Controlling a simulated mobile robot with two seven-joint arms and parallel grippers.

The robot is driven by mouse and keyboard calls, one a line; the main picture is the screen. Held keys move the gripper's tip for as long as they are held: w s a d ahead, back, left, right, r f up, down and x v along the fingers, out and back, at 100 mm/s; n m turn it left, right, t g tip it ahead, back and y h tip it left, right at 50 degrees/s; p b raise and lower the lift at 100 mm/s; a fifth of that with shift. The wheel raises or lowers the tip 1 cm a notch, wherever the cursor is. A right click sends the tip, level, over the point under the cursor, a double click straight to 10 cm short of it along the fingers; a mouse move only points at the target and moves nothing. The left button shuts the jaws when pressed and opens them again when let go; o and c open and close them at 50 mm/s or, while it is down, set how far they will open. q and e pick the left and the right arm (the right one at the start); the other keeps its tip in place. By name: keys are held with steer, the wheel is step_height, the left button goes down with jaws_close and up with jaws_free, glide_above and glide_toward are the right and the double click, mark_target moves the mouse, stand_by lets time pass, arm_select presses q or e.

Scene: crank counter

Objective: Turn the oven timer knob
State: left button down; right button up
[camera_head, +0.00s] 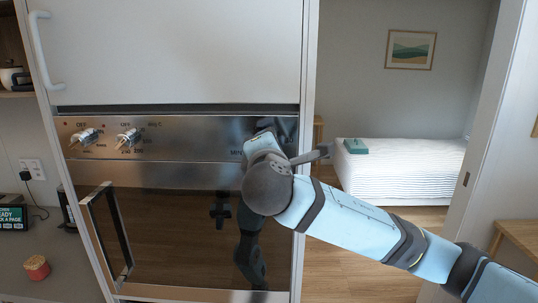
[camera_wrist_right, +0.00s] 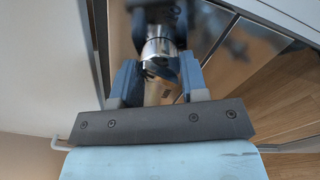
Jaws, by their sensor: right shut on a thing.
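The oven timer knob (camera_wrist_right: 160,47) is a shiny metal knob in the right wrist view, on the steel panel. My right gripper (camera_wrist_right: 157,82) has its two dark blue fingers on either side of the knob and is shut on it. In the head view, my right wrist and forearm cover the timer knob and most of its dial; only a bit of "MIN" lettering shows on the oven's control panel (camera_head: 190,146). The knob's pointer direction cannot be read. My left gripper is not in view.
Two other metal knobs, the left one (camera_head: 84,138) and the middle one (camera_head: 128,138), sit on the same panel. The glass oven door (camera_head: 170,230) below has a projecting handle (camera_head: 103,232). A bedroom opens at right.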

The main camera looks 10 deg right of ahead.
steer(key=m+b, duration=0.5)
steer(key=m, duration=0.9)
steer(key=shift+h, duration=0.4)
steer(key=shift+m, duration=0.3)
steer(key=o, duration=0.9)
steer(key=b+v, duration=0.2)
steer(key=v, duration=1.2)
steer(key=shift+w, duration=0.1)
